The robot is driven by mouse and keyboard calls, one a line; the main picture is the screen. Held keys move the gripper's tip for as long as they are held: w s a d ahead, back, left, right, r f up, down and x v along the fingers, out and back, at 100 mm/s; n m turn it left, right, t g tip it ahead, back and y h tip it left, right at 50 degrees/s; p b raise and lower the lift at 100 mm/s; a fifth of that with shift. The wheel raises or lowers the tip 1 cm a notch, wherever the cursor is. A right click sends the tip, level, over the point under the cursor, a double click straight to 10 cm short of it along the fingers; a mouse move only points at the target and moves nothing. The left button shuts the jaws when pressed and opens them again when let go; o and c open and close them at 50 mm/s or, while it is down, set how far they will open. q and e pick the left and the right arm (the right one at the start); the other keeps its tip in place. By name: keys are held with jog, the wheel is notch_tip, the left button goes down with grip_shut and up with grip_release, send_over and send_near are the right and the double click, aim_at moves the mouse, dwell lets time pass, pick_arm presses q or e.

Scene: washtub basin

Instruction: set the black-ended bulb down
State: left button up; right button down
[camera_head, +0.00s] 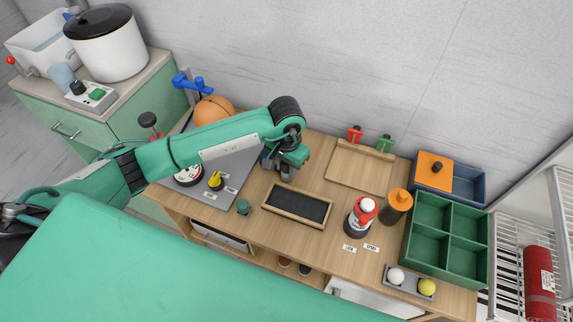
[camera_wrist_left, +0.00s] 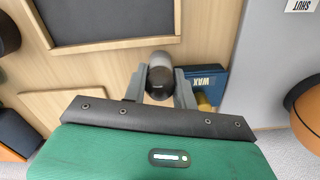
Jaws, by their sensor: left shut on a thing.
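The black-ended bulb (camera_wrist_left: 160,74) shows in the left wrist view as a rounded thing with a grey upper part and a dark end, between the two grey fingers. My left gripper (camera_wrist_left: 159,86) is shut on it. In the head view my left gripper (camera_head: 284,175) is over the wooden bench, just behind the dark framed panel (camera_head: 297,206); I cannot make out the bulb there. The panel also shows in the left wrist view (camera_wrist_left: 104,18), apart from the bulb. Whether the bulb touches the bench I cannot tell. My right gripper is not in view.
A blue WAX box (camera_wrist_left: 209,84) lies close beside the fingers. An orange ball (camera_head: 213,110) stands behind my arm. A pale wooden tray (camera_head: 357,168), red-and-white bottle (camera_head: 361,215), orange-topped jar (camera_head: 397,205) and green divided crate (camera_head: 430,218) are to the right. Bare bench lies between panel and tray.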

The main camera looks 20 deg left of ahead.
pick_arm(q)
jog(key=shift+f, duration=0.15)
jog(key=o, duration=1)
